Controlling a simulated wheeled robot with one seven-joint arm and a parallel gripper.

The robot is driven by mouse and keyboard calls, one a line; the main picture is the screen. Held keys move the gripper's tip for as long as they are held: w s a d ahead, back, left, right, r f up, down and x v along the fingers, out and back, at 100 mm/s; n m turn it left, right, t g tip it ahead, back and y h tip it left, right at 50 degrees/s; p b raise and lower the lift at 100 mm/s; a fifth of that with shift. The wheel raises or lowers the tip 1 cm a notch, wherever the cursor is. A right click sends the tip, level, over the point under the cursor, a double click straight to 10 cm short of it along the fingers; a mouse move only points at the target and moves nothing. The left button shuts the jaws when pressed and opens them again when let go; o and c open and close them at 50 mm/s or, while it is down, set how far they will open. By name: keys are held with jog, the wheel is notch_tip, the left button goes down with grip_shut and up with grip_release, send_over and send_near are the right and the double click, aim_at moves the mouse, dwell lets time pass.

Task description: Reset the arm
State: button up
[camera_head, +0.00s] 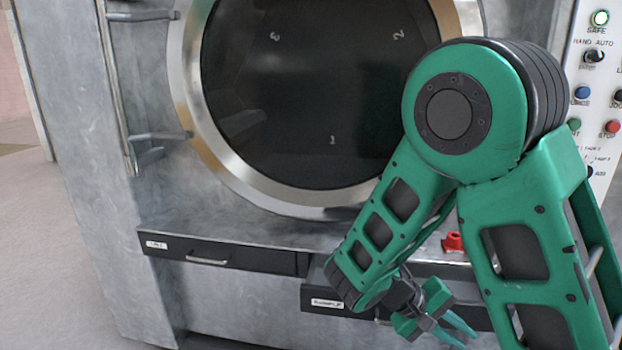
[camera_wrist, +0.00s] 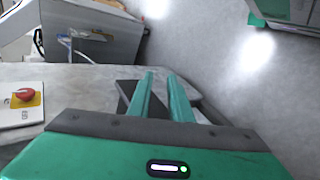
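My gripper (camera_head: 468,339) is low in the head view, in front of the washer's lower drawers, at the end of my bent green arm. In the wrist view the two teal fingers (camera_wrist: 161,78) stand a little apart with nothing between them. The arm's elbow is raised at the right of the head view and covers part of the washer (camera_head: 160,205) and its round dark door (camera_head: 300,90).
A drawer (camera_head: 225,252) with a handle is under the door, and a lower drawer (camera_head: 335,305) is partly hidden by my arm. A red part (camera_head: 453,242) sits on the ledge. A button panel (camera_head: 600,100) is at right. In the wrist view a red button (camera_wrist: 25,95) is at left.

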jog(key=s+d+r+m+y, duration=0.3)
jog(key=s+d+r+y, duration=0.1)
jog(key=s, duration=0.5)
jog(key=s+d+r+m+y, duration=0.4)
jog(key=s+d+r+y, duration=0.1)
jog(key=s, duration=0.5)
jog(key=shift+d+r+t+y, duration=0.15)
jog(key=shift+r+t+y, duration=0.15)
jog(key=shift+r+y, duration=0.45)
jog(key=shift+w, duration=0.1)
jog(key=shift+w+f, duration=0.2)
jog(key=shift+w, duration=0.3)
